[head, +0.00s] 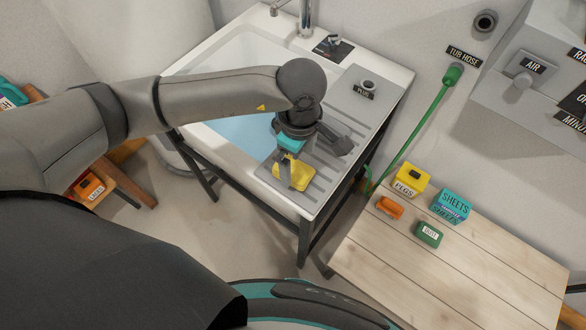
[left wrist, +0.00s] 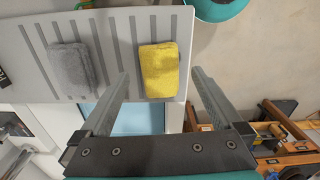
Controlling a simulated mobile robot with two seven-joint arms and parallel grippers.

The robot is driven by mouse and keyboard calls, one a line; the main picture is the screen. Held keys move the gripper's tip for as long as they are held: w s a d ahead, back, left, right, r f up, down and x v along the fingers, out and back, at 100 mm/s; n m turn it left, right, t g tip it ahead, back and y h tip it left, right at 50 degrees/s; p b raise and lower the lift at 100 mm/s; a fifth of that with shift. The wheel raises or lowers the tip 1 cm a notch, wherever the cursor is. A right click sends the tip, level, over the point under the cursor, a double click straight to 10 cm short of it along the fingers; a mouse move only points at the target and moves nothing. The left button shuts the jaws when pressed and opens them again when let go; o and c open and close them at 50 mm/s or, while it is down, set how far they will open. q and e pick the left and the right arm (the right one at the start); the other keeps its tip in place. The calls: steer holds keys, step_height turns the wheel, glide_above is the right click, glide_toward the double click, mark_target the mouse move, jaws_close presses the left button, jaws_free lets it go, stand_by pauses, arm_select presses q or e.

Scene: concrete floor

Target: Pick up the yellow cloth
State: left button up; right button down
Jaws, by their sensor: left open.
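The yellow cloth (head: 291,172) lies on the grey ribbed drainboard (head: 325,185) at the front edge of the sink. In the left wrist view the yellow cloth (left wrist: 159,69) is a folded pad lying flat, between and beyond my fingers. My left gripper (head: 289,174) is above the cloth, pointing down. It also shows in the left wrist view (left wrist: 160,85), open and empty, one finger on each side of the cloth. Whether the fingers touch the cloth cannot be told. A grey cloth (left wrist: 73,67) lies beside it on the drainboard. My right gripper is not in view.
A wooden table (head: 450,270) at right carries a yellow PEGS box (head: 411,180), a teal SHEETS box (head: 451,206), an orange item (head: 390,208) and a green box (head: 428,233). A green hose (head: 415,120) hangs by the wall.

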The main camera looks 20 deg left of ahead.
mark_target(298, 170)
arm_select(q)
step_height(298, 170, down, 5)
steer(key=shift+r, duration=0.1)
steer(key=c, duration=1.4)
steer(key=shift+r, duration=0.1)
steer(key=shift+c, duration=0.2)
